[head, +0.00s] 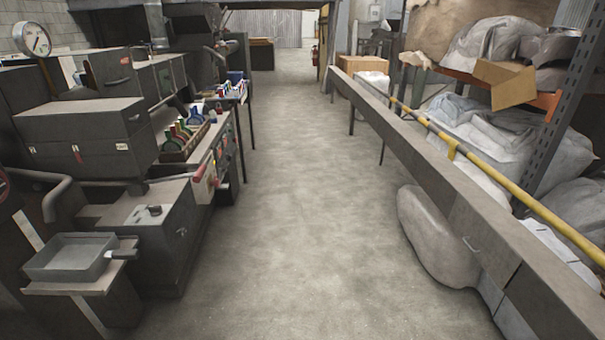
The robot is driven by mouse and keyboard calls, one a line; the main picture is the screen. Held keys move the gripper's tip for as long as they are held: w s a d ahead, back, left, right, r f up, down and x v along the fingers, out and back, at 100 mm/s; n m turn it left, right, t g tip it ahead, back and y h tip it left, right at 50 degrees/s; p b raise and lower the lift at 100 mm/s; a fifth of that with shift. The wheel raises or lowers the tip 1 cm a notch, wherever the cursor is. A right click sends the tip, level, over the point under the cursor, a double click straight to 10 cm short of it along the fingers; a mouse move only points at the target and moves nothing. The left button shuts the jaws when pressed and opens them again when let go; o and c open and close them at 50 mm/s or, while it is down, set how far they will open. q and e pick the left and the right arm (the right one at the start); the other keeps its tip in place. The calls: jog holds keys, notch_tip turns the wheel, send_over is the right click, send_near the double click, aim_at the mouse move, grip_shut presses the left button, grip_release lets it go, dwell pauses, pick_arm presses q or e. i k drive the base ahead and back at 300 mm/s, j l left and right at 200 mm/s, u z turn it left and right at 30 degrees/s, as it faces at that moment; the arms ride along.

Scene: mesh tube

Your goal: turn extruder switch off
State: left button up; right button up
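A dark grey machine (82,125) with box-shaped housings stands along the left side; it may be the extruder, but I cannot tell for sure. A low cabinet (150,228) at its near end carries a small dark knob or switch (154,210) on its top plate. A panel (212,172) on the machine's aisle side has small red and yellow parts, too small to make out. Which of these is the extruder switch, and its position, cannot be told. Neither of my grippers is in view.
A grey metal tray (68,262) sticks out at the near left. A wooden rack (180,140) holds green and red items. On the right run a long beam (450,185) and yellow rail (530,205), with bags and a shelf behind. The concrete aisle (285,200) is clear.

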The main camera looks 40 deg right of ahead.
aim_at(216, 183)
jog(key=z, duration=0.8)
